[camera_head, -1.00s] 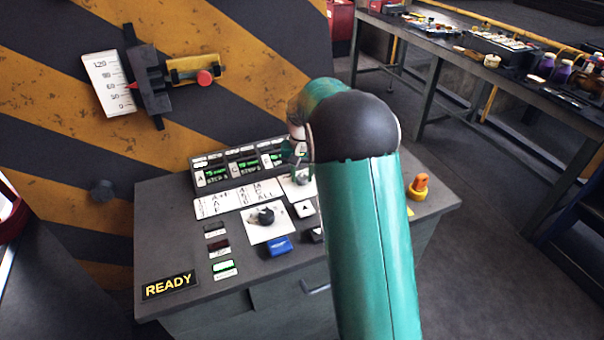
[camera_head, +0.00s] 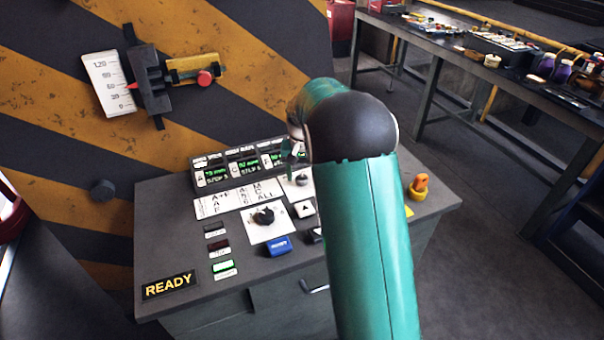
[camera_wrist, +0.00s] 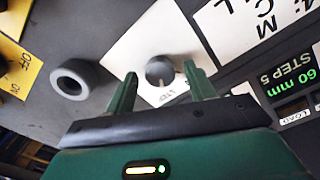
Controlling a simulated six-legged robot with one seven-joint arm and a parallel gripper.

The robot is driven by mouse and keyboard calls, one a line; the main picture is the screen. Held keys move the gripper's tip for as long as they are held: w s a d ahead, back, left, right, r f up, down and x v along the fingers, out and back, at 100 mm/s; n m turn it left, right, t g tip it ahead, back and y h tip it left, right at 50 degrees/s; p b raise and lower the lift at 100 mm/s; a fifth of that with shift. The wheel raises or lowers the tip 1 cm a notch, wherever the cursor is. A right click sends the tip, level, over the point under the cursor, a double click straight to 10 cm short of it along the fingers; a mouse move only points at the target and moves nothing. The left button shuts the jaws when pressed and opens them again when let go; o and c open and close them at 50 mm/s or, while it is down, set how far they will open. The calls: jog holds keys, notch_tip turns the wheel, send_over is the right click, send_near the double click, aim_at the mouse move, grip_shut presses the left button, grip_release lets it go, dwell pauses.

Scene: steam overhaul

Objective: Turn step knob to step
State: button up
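In the wrist view a dark round knob (camera_wrist: 160,71) sits on a white plate (camera_wrist: 135,44), with a small label beside it that seems to read STEP. The knob and its plate also show in the head view, just left of my arm, as a small knob (camera_head: 302,179) partly hidden. My gripper (camera_wrist: 160,76) is open, its two green fingers apart on either side of the knob in the picture. I cannot tell whether they touch it. In the head view my arm hides most of the gripper.
A second black knob (camera_head: 263,216) sits on its own white plate, near a blue button (camera_head: 279,246). A lit display panel (camera_head: 238,167) stands at the back of the console (camera_head: 165,225). A grey ring (camera_wrist: 82,79) and a yellow OFF/ON plate (camera_wrist: 18,72) lie left in the wrist view.

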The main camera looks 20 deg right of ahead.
aim_at(302, 177)
notch_tip(302, 177, up, 14)
dwell(0.6)
